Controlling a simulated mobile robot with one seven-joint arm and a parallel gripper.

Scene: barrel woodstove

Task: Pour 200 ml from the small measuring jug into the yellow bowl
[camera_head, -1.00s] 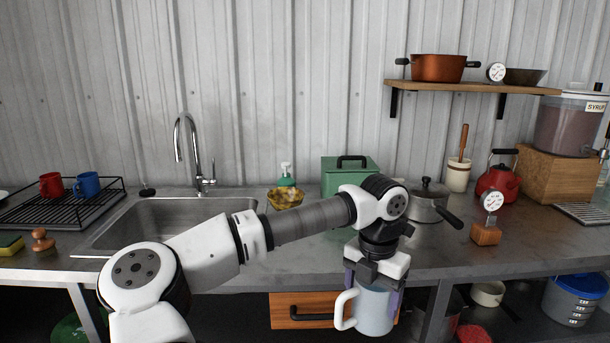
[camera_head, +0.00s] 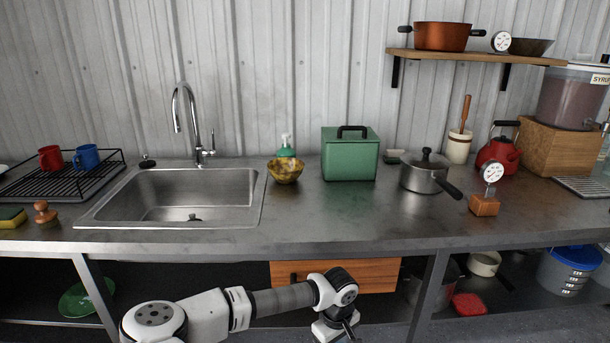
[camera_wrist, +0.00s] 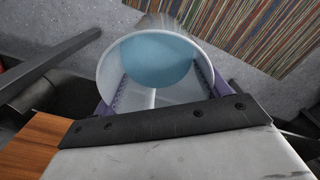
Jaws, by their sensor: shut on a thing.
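The small measuring jug (camera_wrist: 200,62) is pale and round. The wrist view looks into its open top, and a smooth blue surface shows inside. My gripper (camera_wrist: 162,95) is shut on the jug, with a purple finger on each side. In the head view my wrist is low at the bottom edge, in front of the counter; the fingers and jug are out of that view. The yellow bowl (camera_head: 285,171) stands on the counter right of the sink, above and left of my wrist in the picture. Its inside is hardly visible.
The sink (camera_head: 180,199) is left of the bowl. A green box (camera_head: 349,156) and a lidded saucepan (camera_head: 424,178) stand right of it; a soap bottle (camera_head: 286,147) is behind it. The counter in front of the bowl is clear. A wooden drawer (camera_head: 375,276) is under the counter.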

